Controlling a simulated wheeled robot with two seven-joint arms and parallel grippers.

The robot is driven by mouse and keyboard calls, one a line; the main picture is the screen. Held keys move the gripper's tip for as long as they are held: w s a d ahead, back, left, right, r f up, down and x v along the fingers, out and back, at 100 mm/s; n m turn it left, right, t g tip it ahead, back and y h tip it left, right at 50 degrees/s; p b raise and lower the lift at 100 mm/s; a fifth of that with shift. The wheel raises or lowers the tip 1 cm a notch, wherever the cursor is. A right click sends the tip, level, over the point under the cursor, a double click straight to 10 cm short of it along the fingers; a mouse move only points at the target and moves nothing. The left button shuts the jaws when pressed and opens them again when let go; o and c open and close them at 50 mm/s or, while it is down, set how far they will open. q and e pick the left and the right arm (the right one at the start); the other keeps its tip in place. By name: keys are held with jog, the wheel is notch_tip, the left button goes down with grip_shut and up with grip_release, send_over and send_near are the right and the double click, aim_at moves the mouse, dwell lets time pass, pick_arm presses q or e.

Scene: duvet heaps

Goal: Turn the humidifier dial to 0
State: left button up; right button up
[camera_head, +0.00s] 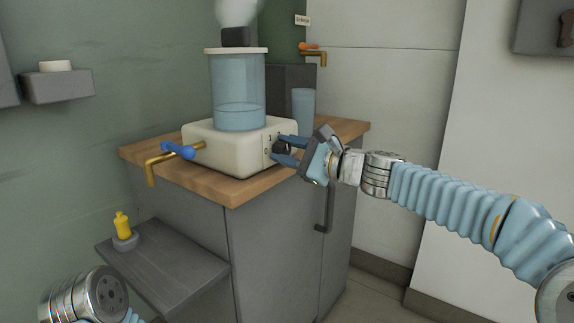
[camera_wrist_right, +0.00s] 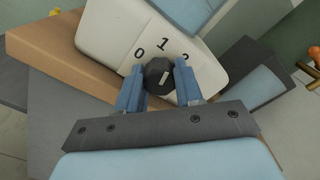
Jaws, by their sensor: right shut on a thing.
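The humidifier (camera_head: 199,148) stands on a wooden-topped cabinet, with a cream base, a clear blue water tank (camera_head: 238,92) and vapour at the top. Its dark dial (camera_wrist_right: 159,75) is on the base's right face, beside a white plate marked 0, 1 and a partly hidden figure (camera_wrist_right: 163,46). My right gripper (camera_head: 283,150) has its two blue fingers on either side of the dial, shut on it; it also shows in the right wrist view (camera_wrist_right: 159,82).
A brass tap with a blue handle (camera_head: 178,151) is at the humidifier's left. A blue glass (camera_head: 303,108) stands behind it on the wooden top (camera_head: 235,192). A yellow bottle (camera_head: 122,224) sits on a low grey shelf (camera_head: 165,265). A cabinet handle (camera_head: 326,205) sticks out below my right gripper.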

jog(key=n+b, duration=0.1)
jog(key=n, duration=0.1)
jog(key=n+b, duration=0.1)
jog(key=b, duration=0.1)
jog(key=shift+f+n, duration=0.3)
jog(key=shift+n, duration=0.1)
jog(key=n+b, duration=0.2)
jog(key=n, duration=0.1)
jog(key=shift+n+b, duration=0.3)
jog(key=shift+b, duration=0.1)
jog(key=n+b, duration=0.2)
jog(key=n, duration=0.1)
jog(key=shift+n, duration=0.3)
jog(key=shift+r+n+b, duration=0.1)
jog(key=shift+n+b, duration=1.1)
jog(key=shift+n, duration=0.9)
jog(key=o, duration=1)
jog(key=shift+o, duration=0.2)
jog(key=shift+d, duration=0.1)
